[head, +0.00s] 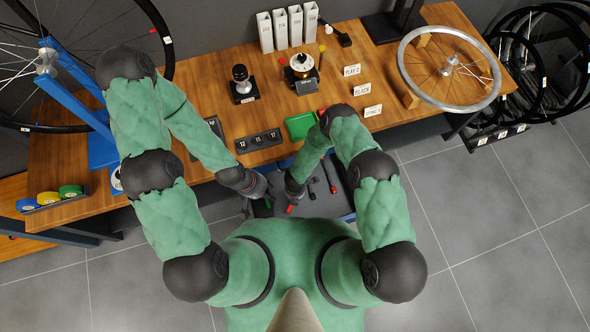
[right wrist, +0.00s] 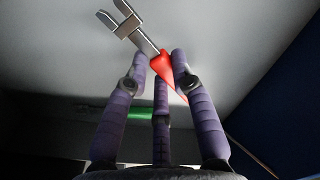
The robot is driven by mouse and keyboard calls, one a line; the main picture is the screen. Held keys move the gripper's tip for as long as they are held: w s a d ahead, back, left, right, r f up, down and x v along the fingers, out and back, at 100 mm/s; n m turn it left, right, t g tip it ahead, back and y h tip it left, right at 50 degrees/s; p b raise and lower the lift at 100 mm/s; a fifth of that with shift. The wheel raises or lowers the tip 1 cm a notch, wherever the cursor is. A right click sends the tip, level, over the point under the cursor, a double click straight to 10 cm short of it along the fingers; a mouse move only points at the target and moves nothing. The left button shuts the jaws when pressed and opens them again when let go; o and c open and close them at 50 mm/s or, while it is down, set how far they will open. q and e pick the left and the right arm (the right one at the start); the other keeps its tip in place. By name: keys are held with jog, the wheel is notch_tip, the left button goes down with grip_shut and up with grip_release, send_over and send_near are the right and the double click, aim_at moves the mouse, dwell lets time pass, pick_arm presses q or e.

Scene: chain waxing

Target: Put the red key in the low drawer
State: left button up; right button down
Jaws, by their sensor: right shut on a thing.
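The red key (right wrist: 165,68) has a red handle and a forked metal end. In the right wrist view its handle lies between the fingertips of my right gripper (right wrist: 158,70), which is shut on it. In the head view a bit of red (head: 290,208) shows just below the right gripper (head: 291,194). An open drawer with a grey floor (head: 338,203) and blue edges lies under both hands, in front of the bench. My left gripper (head: 264,191) is dark and close beside the right one; its fingers are too small and overlapped to tell open from shut.
Dark tools (head: 330,176) lie in the drawer's right part. A green tray (head: 300,126) and a black numbered block (head: 258,141) sit on the wooden bench (head: 215,88) above. A wheel (head: 449,68) rests at the bench's right. A small green thing (right wrist: 140,113) shows behind the right fingers.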

notch_tip(320, 180, down, 3)
jog(key=shift+r+b, duration=0.2)
jog(key=shift+b, duration=0.3)
jog(key=shift+r, duration=0.1)
jog(key=c, duration=1.1)
grip_release()
jog(key=shift+o, duration=0.2)
